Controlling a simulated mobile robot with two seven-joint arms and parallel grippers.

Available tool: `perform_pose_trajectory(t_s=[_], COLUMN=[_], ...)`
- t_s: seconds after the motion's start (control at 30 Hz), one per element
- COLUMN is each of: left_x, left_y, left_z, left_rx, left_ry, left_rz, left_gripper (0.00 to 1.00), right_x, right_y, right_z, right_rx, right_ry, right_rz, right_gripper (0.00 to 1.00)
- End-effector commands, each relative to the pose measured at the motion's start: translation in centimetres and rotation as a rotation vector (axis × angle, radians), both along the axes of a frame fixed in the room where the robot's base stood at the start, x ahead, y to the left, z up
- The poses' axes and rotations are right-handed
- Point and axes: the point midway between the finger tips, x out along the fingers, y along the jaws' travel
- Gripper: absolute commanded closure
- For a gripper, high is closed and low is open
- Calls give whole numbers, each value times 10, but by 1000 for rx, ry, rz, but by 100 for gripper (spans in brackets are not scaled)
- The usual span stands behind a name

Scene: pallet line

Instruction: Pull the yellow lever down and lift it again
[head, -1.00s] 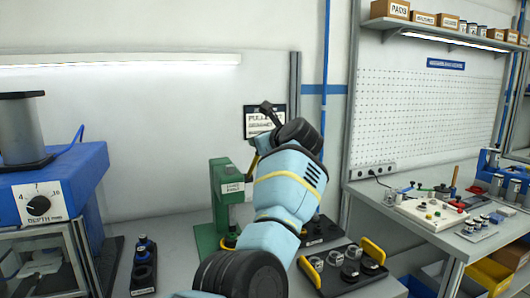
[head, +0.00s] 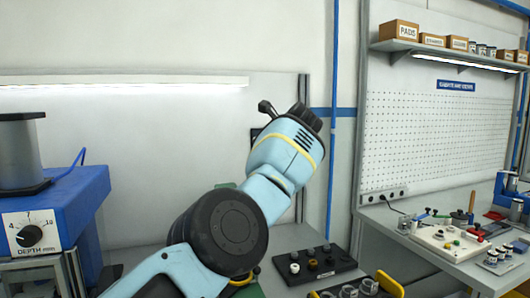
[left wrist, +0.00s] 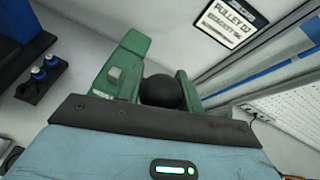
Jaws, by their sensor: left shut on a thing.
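The green press (head: 226,186) stands at the back of the bench and is mostly hidden behind my left arm in the head view. The lever's yellow shaft cannot be made out. In the head view the left hand is up in front of the back wall. My right gripper is not in view.
A blue machine with a depth dial (head: 32,236) stands at the left. A black tray of small parts (head: 314,264) lies right of the press, with another yellow-handled tray (head: 388,283) nearer. A side bench (head: 450,240) holds fixtures below a pegboard.

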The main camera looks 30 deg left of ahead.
Motion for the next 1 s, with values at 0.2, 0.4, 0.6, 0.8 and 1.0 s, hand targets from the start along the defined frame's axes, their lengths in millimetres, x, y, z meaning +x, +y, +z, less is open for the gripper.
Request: perform_pose_trajectory(t_s=[0.2,0.4,0.6,0.8,1.0], left_x=[-1,-1,-2,-1,-1], left_y=[2,3,3,2,0], left_z=[7,8,9,5,4], left_rx=[-3,-3,-3,-6,-6], left_ry=[-6,-9,-10,-3,-1], left_rz=[0,0,2,1,0], left_gripper=[100,100,55,43,43], right_x=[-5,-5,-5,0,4], right_y=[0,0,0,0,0], right_z=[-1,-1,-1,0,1], right_rx=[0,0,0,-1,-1], right_ry=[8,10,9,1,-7], right_rz=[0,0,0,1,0], right_gripper=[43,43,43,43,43])
